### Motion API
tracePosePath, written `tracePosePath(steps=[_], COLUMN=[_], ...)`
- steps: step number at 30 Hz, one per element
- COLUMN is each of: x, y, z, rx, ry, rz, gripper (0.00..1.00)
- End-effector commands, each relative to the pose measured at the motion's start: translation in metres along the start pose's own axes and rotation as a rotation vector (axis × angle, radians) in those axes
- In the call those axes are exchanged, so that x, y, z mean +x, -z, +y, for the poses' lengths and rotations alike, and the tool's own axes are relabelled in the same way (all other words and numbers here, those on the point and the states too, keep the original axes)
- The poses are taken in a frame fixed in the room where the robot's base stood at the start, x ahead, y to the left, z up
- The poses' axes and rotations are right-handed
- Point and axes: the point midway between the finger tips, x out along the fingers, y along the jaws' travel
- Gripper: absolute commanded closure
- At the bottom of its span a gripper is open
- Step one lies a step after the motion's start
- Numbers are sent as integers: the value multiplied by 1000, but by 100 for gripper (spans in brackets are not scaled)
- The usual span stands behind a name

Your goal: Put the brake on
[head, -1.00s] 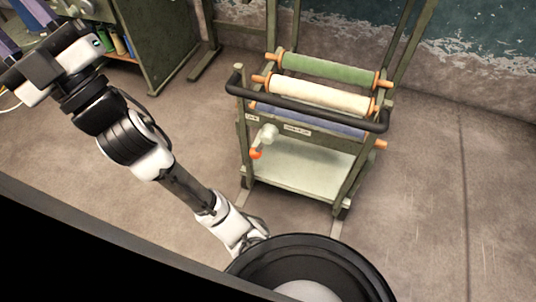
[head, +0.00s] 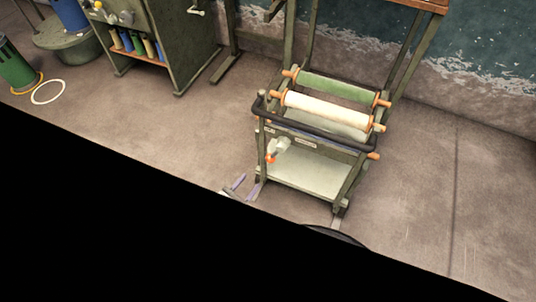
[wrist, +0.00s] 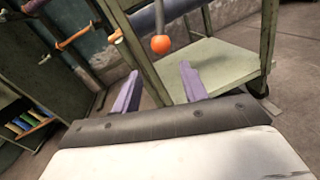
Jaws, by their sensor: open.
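The cart (head: 310,178) is a green-grey frame with rolls on top and a pale lower shelf. A grey lever with an orange ball knob (head: 271,159) is on its left front, below the black handlebar. My gripper (head: 246,187) has two purple fingers, open and empty, low beside the cart's left front leg. In the wrist view my gripper (wrist: 159,68) points toward the cart, with the knob above and beyond the gap between the fingertips, not touching them.
The black handlebar (head: 315,132) crosses the cart's front above the lever. Small pale labels (head: 305,143) sit near the lever, too small to read. A green cabinet (head: 165,45) stands at the back left. A white ring (head: 48,92) lies on the floor. Open floor lies right of the cart.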

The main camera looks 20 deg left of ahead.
Motion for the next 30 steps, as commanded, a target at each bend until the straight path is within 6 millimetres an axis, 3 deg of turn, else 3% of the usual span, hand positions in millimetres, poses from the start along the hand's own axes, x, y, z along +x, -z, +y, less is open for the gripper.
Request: tracePosePath(steps=[5, 15, 21, 30], x=[16, 88, 121, 137], y=[1, 1, 1, 0], z=[-3, -2, -2, -1], rx=[-11, -6, -6, -6], ry=[5, 4, 3, 1], rz=[-10, -8, -7, -5], gripper=[57, 57, 57, 57])
